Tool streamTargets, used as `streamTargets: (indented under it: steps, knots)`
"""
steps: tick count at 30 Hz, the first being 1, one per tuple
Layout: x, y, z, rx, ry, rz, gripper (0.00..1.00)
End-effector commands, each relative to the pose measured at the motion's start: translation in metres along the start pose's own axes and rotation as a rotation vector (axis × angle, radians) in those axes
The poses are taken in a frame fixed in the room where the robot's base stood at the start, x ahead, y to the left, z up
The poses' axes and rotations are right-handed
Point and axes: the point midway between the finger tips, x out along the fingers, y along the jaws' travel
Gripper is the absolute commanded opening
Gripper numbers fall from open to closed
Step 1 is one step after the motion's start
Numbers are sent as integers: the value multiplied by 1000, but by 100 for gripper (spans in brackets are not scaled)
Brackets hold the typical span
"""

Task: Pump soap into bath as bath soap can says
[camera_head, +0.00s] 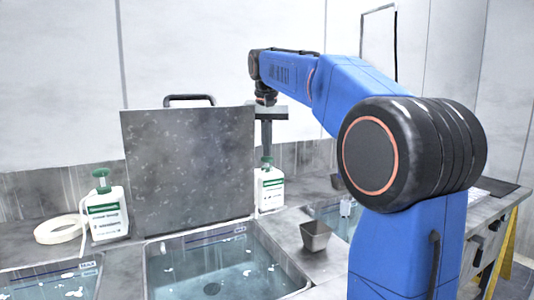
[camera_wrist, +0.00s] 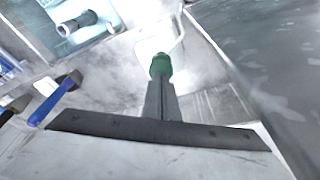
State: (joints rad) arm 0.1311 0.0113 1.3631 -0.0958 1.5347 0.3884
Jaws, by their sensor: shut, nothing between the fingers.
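A white soap can (camera_head: 269,190) with a green-and-white label stands right of an upright metal plate. My gripper (camera_head: 267,150) is shut and points down right over its green pump head, at or just above it; I cannot tell if they touch. In the wrist view the fingers (camera_wrist: 160,88) line up with the green pump head (camera_wrist: 160,66). A second soap can (camera_head: 107,214) with a green pump stands left of the plate. Water-filled baths lie at the left (camera_head: 45,283), middle (camera_head: 215,270) and right (camera_head: 325,212). The label lettering is too small to read.
The tall metal plate (camera_head: 190,170) with a top handle stands between the cans, close beside my gripper. A white ring (camera_head: 60,229) lies at left. A small metal cup (camera_head: 315,237) stands between the baths. A blue-handled tool (camera_wrist: 52,102) lies at left in the wrist view.

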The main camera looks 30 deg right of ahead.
Motion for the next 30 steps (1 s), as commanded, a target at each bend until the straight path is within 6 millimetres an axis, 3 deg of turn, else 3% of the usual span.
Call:
streamTargets:
  steps: [18,30]
  knots:
    - [-22,0,-6,0,-2,1,0]
    - [-23,0,-6,0,-1,0,0]
